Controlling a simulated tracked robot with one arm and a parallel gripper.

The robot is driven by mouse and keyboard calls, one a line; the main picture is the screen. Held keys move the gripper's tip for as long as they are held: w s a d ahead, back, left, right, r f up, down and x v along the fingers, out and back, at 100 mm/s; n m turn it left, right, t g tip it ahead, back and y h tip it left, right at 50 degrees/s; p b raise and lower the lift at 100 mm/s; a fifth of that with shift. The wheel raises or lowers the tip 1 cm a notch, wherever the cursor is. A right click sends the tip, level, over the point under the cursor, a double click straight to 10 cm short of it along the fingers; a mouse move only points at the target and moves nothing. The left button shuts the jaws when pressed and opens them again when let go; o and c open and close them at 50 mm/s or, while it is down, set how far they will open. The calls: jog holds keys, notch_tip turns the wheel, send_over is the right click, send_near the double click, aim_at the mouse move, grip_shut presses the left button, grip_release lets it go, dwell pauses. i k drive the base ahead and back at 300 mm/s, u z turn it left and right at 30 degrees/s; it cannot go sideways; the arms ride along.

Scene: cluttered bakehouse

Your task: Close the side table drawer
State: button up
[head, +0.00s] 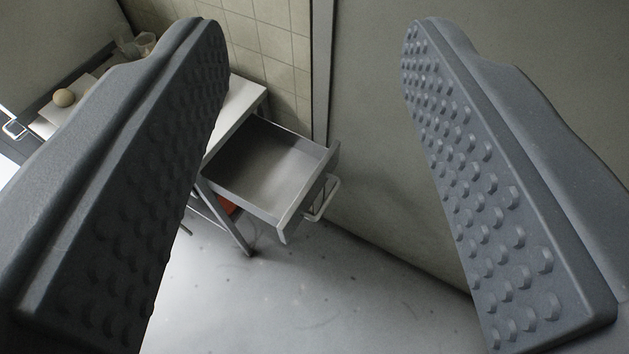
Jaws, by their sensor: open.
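The side table (243,98) stands against the tiled wall, left of the picture's middle, partly hidden behind my left finger. Its drawer (262,170) is pulled out toward the right and looks empty inside. A pale bar handle (323,198) sits on the drawer's front panel. My gripper (313,30) is open and empty, its two studded grey fingers spread wide at the left and right of the view. The drawer shows between the fingers, farther off, and I see no contact with it.
A large grey panel or wall (400,200) rises close to the right of the drawer. Grey floor (320,300) lies clear in front of the table. At the far left, a round beige object (64,98) and a glass (145,43) stand on a surface.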

aim_at(276, 174)
jog(key=u, duration=2.4)
jog(key=i, duration=0.4)
jog(key=z, duration=2.8)
